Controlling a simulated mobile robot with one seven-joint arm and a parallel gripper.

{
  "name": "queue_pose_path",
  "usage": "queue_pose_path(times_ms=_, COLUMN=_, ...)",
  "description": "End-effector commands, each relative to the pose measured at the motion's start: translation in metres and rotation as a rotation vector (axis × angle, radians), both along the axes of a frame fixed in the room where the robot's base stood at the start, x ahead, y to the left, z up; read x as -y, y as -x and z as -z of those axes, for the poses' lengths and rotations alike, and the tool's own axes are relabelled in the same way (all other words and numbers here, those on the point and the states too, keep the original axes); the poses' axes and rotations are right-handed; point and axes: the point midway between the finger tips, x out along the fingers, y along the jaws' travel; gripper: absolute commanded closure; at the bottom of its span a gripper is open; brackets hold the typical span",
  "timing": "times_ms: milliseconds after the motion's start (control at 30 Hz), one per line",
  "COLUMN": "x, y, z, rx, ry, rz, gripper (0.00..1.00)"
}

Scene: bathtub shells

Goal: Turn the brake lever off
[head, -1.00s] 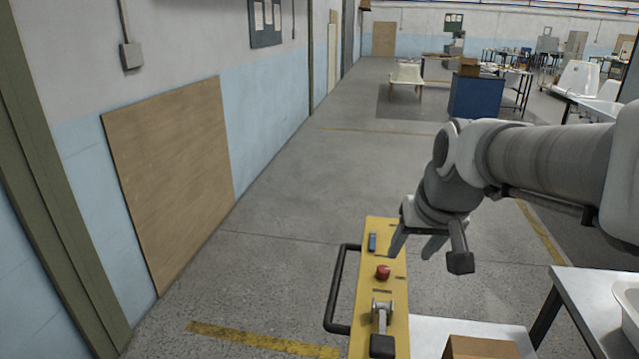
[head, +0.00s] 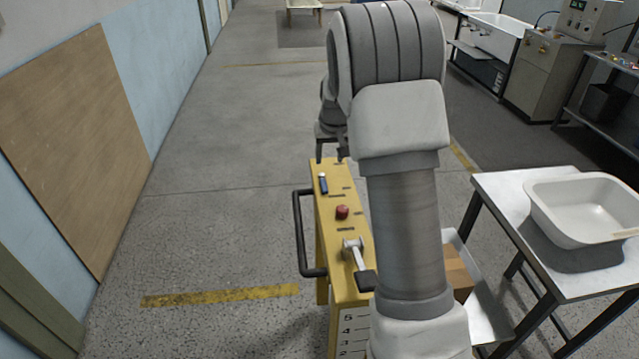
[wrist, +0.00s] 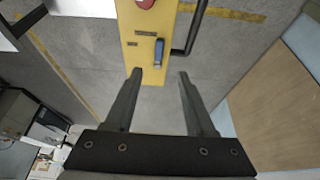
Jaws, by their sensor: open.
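A yellow control panel (head: 325,225) stands near the middle of the head view. On its near end is a grey lever with a black grip (head: 353,252), the grip pointing down and to the right. A red button (head: 342,212) and a small blue handle (head: 323,184) sit farther along the panel. The labels are too small to read. My gripper (head: 331,152) is over the panel's far end, partly hidden by my arm. In the wrist view my gripper (wrist: 159,74) is open and empty, with the blue handle (wrist: 158,52) just ahead of the fingertips. The black-gripped lever is outside that view.
A black bar handle (head: 300,235) runs along the panel's left side. A cardboard box (head: 457,270) is right of the panel, partly behind my arm. A table (head: 500,195) with a white basin (head: 585,210) stands at the right. Floor to the left is clear.

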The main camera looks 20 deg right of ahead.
Motion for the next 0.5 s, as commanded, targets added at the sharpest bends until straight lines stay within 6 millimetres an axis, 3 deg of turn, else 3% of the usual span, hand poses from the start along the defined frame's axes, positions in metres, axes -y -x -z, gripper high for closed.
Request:
queue_pose_path(times_ms=167, x=0.002, y=-0.006, z=0.019, rx=-0.005, ry=-0.001, rz=0.001, gripper=0.45)
queue_pose_path(times_ms=500, x=0.006, y=-0.03, z=0.076, rx=-0.005, ry=-0.001, rz=0.001, gripper=0.45)
